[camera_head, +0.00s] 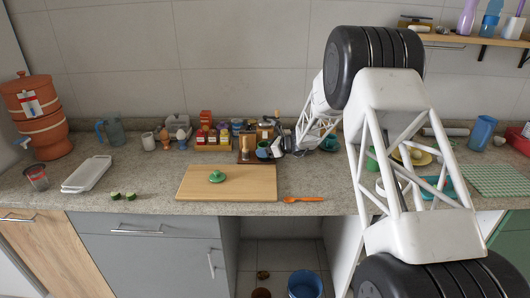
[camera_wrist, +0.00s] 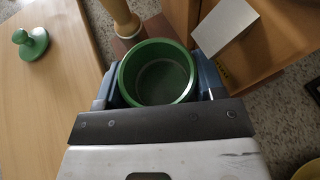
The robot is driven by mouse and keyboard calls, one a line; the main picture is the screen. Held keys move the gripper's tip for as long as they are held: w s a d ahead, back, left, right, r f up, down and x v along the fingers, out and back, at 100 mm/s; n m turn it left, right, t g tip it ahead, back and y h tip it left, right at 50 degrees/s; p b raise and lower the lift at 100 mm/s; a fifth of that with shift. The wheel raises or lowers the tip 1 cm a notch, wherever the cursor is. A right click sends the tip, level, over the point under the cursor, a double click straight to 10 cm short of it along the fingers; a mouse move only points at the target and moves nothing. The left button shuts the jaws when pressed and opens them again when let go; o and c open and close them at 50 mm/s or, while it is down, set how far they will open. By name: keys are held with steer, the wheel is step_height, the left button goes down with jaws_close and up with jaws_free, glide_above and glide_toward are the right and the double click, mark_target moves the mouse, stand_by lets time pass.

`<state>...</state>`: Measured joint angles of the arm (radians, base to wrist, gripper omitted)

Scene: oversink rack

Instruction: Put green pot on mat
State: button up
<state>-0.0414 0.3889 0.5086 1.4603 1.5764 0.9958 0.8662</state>
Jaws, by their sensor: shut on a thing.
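The green pot (camera_wrist: 156,73) sits between the two fingers of my gripper (camera_wrist: 158,85) in the wrist view. It is open-topped and looks empty, and my gripper is shut on it. In the head view my gripper (camera_head: 275,149) is at the back of the counter, behind the wooden board, and the pot is small and partly hidden there. A green lid with a knob (camera_head: 217,176) lies on the board; it also shows in the wrist view (camera_wrist: 30,44). A light green checked mat (camera_head: 492,179) lies at the far right of the counter.
The wooden board (camera_head: 200,188) is mostly bare. Jars and bottles (camera_head: 212,138) crowd the back. A wooden peg-like piece (camera_wrist: 122,18) stands close to the pot. An orange utensil (camera_head: 303,199) lies at the front. Yellow plate (camera_head: 422,160) and blue pitcher (camera_head: 481,133) stand at right.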

steer(key=shift+d+f, duration=0.1)
steer(key=shift+f, duration=0.4)
steer(key=shift+f, duration=0.2)
steer(key=o, duration=0.8)
steer(key=shift+c, duration=0.2)
steer(key=shift+r, duration=0.1)
steer(key=shift+s+d+r, duration=0.1)
steer(key=shift+r, duration=0.05)
steer(key=v, duration=1.1)
steer(key=shift+s+d+r, duration=0.15)
steer(key=shift+s+d, duration=0.05)
steer(key=shift+d, duration=0.1)
